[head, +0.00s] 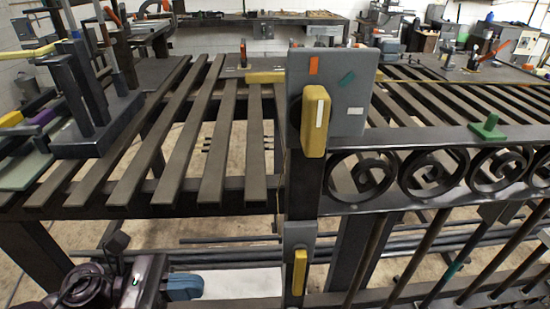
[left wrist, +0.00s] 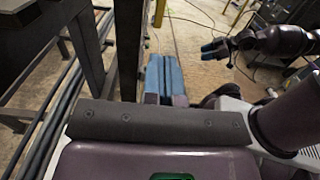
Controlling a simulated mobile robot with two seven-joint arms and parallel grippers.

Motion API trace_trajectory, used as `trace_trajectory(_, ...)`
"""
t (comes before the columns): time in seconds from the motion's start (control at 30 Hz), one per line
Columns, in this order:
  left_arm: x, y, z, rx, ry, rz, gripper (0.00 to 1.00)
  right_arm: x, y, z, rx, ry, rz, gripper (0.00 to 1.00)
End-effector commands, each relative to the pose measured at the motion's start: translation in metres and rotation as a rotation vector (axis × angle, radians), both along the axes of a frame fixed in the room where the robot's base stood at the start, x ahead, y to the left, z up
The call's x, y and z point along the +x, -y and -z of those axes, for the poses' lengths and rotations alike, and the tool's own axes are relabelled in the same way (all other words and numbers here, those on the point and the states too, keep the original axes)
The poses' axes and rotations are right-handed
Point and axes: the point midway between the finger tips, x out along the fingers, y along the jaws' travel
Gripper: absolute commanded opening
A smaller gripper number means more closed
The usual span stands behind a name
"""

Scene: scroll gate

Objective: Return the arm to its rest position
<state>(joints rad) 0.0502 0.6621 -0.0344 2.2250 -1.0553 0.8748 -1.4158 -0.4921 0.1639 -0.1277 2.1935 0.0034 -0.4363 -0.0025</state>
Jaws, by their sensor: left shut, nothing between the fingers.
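My left gripper (head: 185,287) is low at the bottom left of the head view, in front of the table and left of the gate post. In the left wrist view its blue fingers (left wrist: 164,78) lie side by side, shut with nothing between them. My right gripper (left wrist: 217,47) shows small at the upper right of the left wrist view, with blue tips; its opening is too small to judge. The scroll gate (head: 420,140) stands at the right of the head view, with dark scroll rings along its top. A grey plate (head: 345,75) with a yellow block (head: 314,120) tops its post.
A dark slatted table (head: 215,150) fills the middle. A lower yellow latch piece (head: 300,270) is on the post, close right of my left gripper. A green piece (head: 487,127) sits on the gate's top rail. A dark upright fixture (head: 85,100) stands at left.

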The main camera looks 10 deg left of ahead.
Motion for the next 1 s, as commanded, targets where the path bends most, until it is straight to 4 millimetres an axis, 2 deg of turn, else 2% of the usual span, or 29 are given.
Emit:
trace_trajectory(0.13,0.001,-0.001,-0.006,-0.055,-0.058,-0.041,0.00,0.003,0.000,-0.006,0.000,0.013,0.000,0.47)
trace_trajectory(0.23,0.003,-0.008,-0.019,-0.201,-0.214,-0.139,0.00,0.010,0.000,-0.020,0.000,0.042,0.001,0.47)
trace_trajectory(0.37,0.008,-0.029,-0.030,-0.533,-0.557,-0.325,0.00,0.017,0.001,-0.041,0.000,0.081,0.003,0.47)
trace_trajectory(0.47,0.007,-0.051,-0.023,-0.838,-0.853,-0.459,0.00,0.016,0.002,-0.053,0.001,0.094,0.007,0.47)
trace_trajectory(0.57,-0.002,-0.073,-0.004,-1.162,-1.141,-0.578,0.00,0.014,0.002,-0.064,0.002,0.104,0.012,0.47)
trace_trajectory(0.7,-0.031,-0.093,0.039,-1.649,-1.518,-0.710,0.00,0.015,0.000,-0.080,0.008,0.121,0.016,0.47)
trace_trajectory(0.8,-0.061,-0.096,0.072,-1.989,-1.735,-0.781,0.00,0.014,-0.001,-0.089,0.012,0.130,0.020,0.47)
trace_trajectory(0.9,-0.090,-0.092,0.098,-2.273,-1.888,-0.830,0.00,0.013,-0.002,-0.094,0.015,0.134,0.026,0.47)
trace_trajectory(0.93,-0.097,-0.090,0.105,2.339,1.919,0.840,0.00,0.012,-0.002,-0.095,0.017,0.134,0.027,0.47)
trace_trajectory(1.0,-0.111,-0.086,0.116,2.263,1.811,0.788,0.00,0.011,-0.002,-0.096,0.018,0.133,0.031,0.47)
